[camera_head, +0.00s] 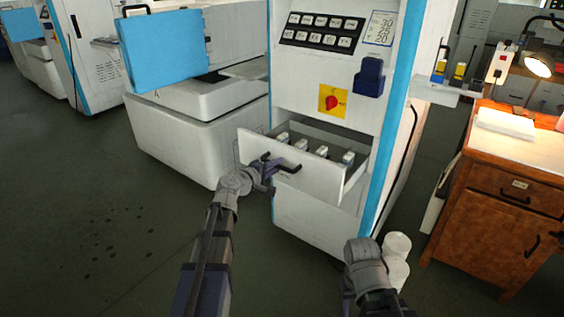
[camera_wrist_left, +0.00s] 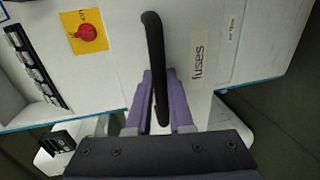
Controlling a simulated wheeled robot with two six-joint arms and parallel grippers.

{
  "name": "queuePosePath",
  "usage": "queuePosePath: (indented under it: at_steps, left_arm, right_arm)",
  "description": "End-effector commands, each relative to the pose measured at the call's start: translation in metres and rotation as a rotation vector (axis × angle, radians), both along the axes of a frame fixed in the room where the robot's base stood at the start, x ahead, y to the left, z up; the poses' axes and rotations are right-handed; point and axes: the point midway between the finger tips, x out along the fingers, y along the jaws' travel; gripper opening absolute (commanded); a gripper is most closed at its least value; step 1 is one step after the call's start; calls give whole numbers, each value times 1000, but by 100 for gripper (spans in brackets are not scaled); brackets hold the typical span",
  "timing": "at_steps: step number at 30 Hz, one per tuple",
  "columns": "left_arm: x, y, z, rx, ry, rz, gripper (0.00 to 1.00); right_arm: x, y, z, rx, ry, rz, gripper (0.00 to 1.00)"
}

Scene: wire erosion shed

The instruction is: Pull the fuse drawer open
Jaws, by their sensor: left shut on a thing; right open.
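The fuse drawer (camera_head: 300,175) stands pulled out from the white machine cabinet (camera_head: 310,220), with several fuses (camera_head: 316,148) showing inside it. My left gripper (camera_head: 268,172) is at the drawer front, shut on its black handle (camera_head: 290,168). In the left wrist view the purple fingers of my left gripper (camera_wrist_left: 160,105) lie on both sides of the handle (camera_wrist_left: 154,45). The drawer front (camera_wrist_left: 180,30) carries a label (camera_wrist_left: 198,55) reading "fuses". My right arm shows at the bottom of the head view, but its fingers do not show.
Above the drawer is a red switch on a yellow plate (camera_head: 332,100). White round containers (camera_head: 396,247) stand on the floor right of the cabinet. A wooden workbench (camera_head: 500,195) stands at the right.

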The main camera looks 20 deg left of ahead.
Motion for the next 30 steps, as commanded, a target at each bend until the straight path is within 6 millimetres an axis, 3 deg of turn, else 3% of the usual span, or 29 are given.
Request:
queuePosePath:
  at_steps: [6, 12, 30]
  left_arm:
    - [-34, 11, 0, -2, 0, 2, 0]
    - [-53, 19, 0, -1, 0, 1, 0]
    - [-61, 23, 0, -1, -1, 0, 0]
  right_arm:
    - [0, 0, 0, 0, 0, 0, 50]
    - [0, 0, 0, 0, 0, 0, 50]
    - [0, 0, 0, 0, 0, 0, 50]
